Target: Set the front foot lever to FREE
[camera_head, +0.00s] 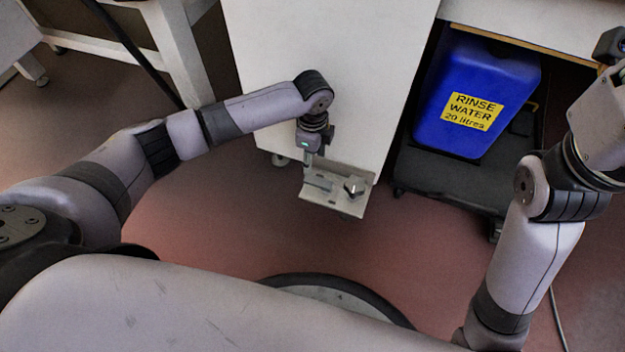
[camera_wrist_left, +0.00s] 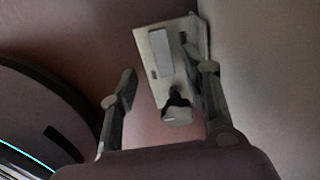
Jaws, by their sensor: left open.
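A small pale metal bracket (camera_head: 345,205) juts out low at the front of the white cabinet (camera_head: 325,70). The foot lever (camera_head: 354,187), a short dark piece with a pale end, sits on it. In the left wrist view, the lever (camera_wrist_left: 177,112) lies between my two fingers, near the palm, with gaps to both sides. The bracket (camera_wrist_left: 160,85) extends beyond it and carries a pale blank-looking plate. My left gripper (camera_head: 309,160) is open above the bracket's left part. No FREE marking is legible.
A blue rinse water container (camera_head: 475,95) stands on a dark low platform (camera_head: 450,175) right of the cabinet. White table legs (camera_head: 175,45) stand at the upper left. The reddish floor (camera_head: 230,225) in front of the bracket is clear up to my round base.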

